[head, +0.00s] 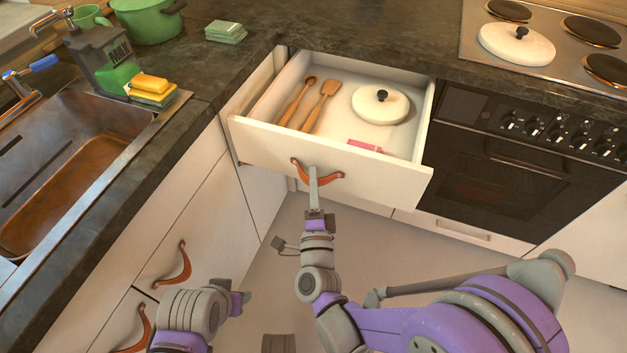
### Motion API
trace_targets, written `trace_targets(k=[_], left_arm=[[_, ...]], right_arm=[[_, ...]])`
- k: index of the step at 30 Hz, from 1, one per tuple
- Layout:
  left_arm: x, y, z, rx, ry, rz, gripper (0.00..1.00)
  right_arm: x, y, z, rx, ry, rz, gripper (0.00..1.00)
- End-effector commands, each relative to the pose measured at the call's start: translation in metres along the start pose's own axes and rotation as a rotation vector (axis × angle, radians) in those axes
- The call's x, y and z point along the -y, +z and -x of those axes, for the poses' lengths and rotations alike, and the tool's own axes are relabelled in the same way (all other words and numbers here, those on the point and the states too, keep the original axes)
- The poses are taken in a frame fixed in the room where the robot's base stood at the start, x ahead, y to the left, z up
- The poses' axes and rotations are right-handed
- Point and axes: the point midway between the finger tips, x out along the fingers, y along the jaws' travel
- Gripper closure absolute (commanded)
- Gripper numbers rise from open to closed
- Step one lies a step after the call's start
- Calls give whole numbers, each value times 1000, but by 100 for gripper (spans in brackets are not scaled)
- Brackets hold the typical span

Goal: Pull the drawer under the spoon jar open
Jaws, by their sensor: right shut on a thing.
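A white drawer (325,157) below the counter stands pulled out, its inside showing. Its orange-brown leather pull (332,178) is on the front panel. My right gripper (313,175) is shut on the middle of this pull, its fingers pointing away from me at the drawer front. My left gripper (241,299) is low in the picture, near the left cabinet fronts and away from the open drawer; its fingers are too unclear to tell their opening. I see no spoon jar in this view.
The drawer holds two wooden utensils (320,105), a white lid (380,104) and a pink item (364,146). The oven (500,165) is right of it. Left cabinets have leather pulls (175,265). The sink (70,160) is left; floor between is clear.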

Motion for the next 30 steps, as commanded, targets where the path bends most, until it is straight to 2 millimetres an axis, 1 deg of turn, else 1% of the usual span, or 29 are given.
trace_targets(k=[16,17,21,30], left_arm=[[0,0,0,0,0,0,50],[0,0,0,0,0,0,50],[0,0,0,0,0,0,50],[0,0,0,0,0,0,50]], right_arm=[[1,0,0,-1,-2,1,100],[1,0,0,-1,-2,1,79],[0,0,0,-1,-1,1,54],[0,0,1,0,-1,1,53]])
